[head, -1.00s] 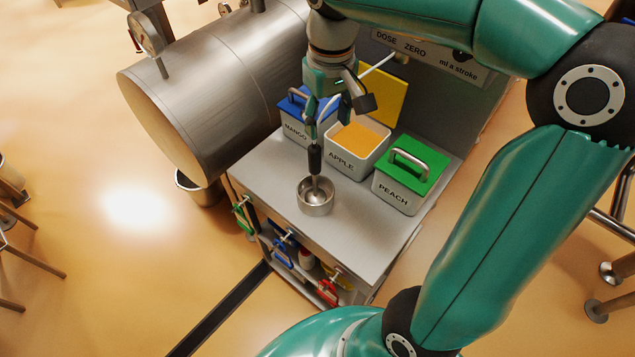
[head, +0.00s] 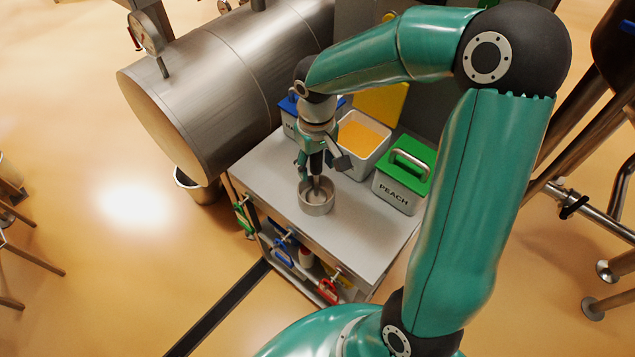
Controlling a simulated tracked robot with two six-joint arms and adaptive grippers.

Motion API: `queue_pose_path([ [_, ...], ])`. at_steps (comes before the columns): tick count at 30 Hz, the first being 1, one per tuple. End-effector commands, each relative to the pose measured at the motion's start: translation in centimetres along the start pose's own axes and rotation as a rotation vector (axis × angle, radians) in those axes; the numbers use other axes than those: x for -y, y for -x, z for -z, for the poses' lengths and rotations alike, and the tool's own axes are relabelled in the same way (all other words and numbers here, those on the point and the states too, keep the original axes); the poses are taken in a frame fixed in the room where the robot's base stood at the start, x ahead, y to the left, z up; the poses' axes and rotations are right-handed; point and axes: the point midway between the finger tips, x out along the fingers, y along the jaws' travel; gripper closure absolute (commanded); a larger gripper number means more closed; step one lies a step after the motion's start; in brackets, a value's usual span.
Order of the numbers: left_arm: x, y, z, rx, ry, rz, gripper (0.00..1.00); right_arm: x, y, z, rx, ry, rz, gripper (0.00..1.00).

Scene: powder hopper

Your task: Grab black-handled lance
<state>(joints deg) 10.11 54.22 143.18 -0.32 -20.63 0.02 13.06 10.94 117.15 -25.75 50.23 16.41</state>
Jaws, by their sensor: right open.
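The black-handled lance (head: 316,161) stands about upright in a small round metal cup (head: 318,208) on the grey cabinet top. Its metal lower part shows inside the cup. My right gripper (head: 318,163) has come down over the black handle, with its fingers open on either side of it. The upper end of the handle is hidden by the gripper, and I cannot tell whether a finger touches it. My left gripper is not in view.
Behind the cup stand a blue-lidded bin (head: 287,104), an open bin with orange powder (head: 363,133) and a green-lidded PEACH bin (head: 404,176). A large steel drum (head: 215,85) lies at left. The cabinet top (head: 262,165) is clear left of the cup.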

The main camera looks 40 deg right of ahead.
Motion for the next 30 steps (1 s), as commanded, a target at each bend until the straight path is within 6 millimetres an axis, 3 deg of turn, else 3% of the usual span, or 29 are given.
queue_pose_path([
  [7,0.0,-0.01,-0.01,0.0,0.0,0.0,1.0,-0.01,-0.26,0.0,-0.001,0.0,0.0,0.43],
  [18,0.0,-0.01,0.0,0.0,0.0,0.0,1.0,-0.02,-0.22,-0.01,-0.001,0.0,0.0,1.0],
  [30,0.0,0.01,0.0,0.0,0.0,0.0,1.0,-0.04,-0.15,0.02,-0.003,0.0,0.0,1.0],
])
